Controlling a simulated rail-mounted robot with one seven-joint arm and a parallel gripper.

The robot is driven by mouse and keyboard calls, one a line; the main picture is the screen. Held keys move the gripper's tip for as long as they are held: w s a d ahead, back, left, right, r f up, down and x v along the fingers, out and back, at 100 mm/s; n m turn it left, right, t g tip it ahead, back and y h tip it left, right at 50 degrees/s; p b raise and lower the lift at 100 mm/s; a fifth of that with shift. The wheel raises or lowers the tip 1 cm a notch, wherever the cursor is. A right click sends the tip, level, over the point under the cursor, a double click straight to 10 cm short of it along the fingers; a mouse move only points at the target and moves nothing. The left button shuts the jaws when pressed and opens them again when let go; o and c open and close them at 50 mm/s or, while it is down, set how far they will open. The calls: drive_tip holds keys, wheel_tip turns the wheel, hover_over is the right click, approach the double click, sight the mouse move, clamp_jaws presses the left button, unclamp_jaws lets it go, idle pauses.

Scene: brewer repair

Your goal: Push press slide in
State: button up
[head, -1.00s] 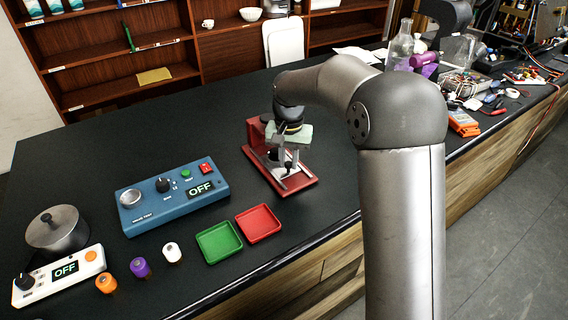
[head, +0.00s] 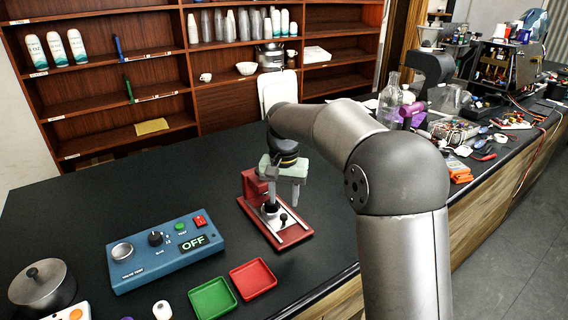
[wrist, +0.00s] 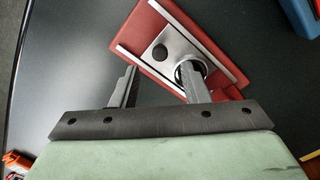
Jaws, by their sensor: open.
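The press (head: 303,236) has a red base with two pale rails and a red upright at its back. Its metal slide (wrist: 180,44) lies between the rails and carries a black knob (head: 284,216); the knob also shows in the wrist view (wrist: 160,53). A round dark-centred part on the slide is partly covered by a finger in the wrist view. My gripper (head: 283,200) points down above the press, fingers apart and empty. In the wrist view my gripper (wrist: 158,72) has the knob beyond and between its fingertips. I cannot tell how far in the slide sits.
A blue valve test box (head: 150,262) reading OFF stands left of the press. A red tray (head: 253,279) and a green tray (head: 213,299) lie in front. A metal pot (head: 42,287) is at far left. Electronics and tools crowd the right counter; the black counter behind the box is clear.

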wheel_tip(320, 180, up, 12)
idle(0.3)
drive_tip(key=t+h+b, duration=0.1)
drive_tip(key=t, duration=0.3)
approach(284, 214)
drive_tip(key=x, duration=0.8)
drive_tip(key=shift+s+f+p, duration=0.15)
drive_tip(key=shift+f+p, duration=0.05)
drive_tip(key=shift+p, duration=0.2)
clamp_jaws()
